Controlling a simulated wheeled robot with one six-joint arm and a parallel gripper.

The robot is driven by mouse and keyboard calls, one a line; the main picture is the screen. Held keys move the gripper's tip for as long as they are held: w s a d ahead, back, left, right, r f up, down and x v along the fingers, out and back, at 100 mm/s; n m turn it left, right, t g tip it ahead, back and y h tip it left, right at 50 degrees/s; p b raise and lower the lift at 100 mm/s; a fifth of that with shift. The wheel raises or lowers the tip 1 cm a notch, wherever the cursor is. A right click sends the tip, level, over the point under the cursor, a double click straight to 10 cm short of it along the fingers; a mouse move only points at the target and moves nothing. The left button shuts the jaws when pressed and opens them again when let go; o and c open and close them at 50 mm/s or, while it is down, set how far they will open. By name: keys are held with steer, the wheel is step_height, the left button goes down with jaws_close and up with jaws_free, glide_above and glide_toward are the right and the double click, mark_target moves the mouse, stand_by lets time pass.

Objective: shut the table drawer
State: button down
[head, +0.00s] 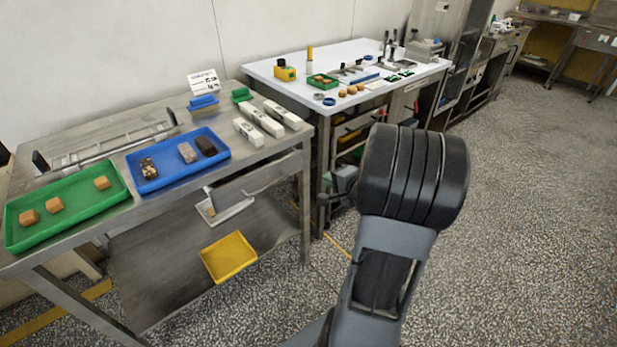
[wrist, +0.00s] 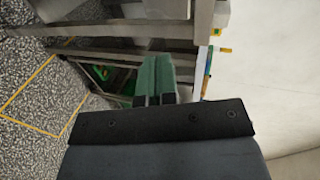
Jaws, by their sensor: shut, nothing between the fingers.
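The table drawer (head: 258,180) has a grey steel front with a bar handle, below the top of the steel table (head: 110,232) in the head view. Its front seems to stand a little out from under the tabletop; I cannot tell how far. My gripper (head: 323,201) is right of the drawer, apart from it, near the gap between the two tables. In the wrist view the fingers of my gripper (wrist: 154,64) are together and empty. Steel table parts show sideways beyond them; I cannot tell the drawer there for sure.
Green (head: 80,214) and blue (head: 150,176) trays with sweets lie on the steel table. A yellow tray (head: 229,258) sits on its lower shelf. A white-topped table (head: 268,74) stands behind and to the right. The speckled floor (head: 530,200) at right is clear.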

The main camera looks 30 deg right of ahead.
steer(key=b, duration=0.4)
glide_toward(296, 159)
steer(key=w+f, duration=0.4)
steer(key=w, duration=0.1)
steer(key=shift+a, duration=0.25)
steer(key=shift+w+a, duration=0.1)
steer(key=shift+w, duration=0.85)
steer(key=shift+w+r+p, duration=0.2)
steer(key=shift+w+p, duration=0.15)
steer(key=shift+p, duration=0.05)
steer(key=shift+w+a+p, duration=0.1)
steer(key=shift+w+p, duration=0.45)
steer(key=shift+w, duration=0.35)
steer(key=shift+w+a+p, duration=0.15)
steer(key=shift+w+p, duration=0.4)
steer(key=shift+w, duration=0.4)
steer(key=shift+s+r, duration=0.1)
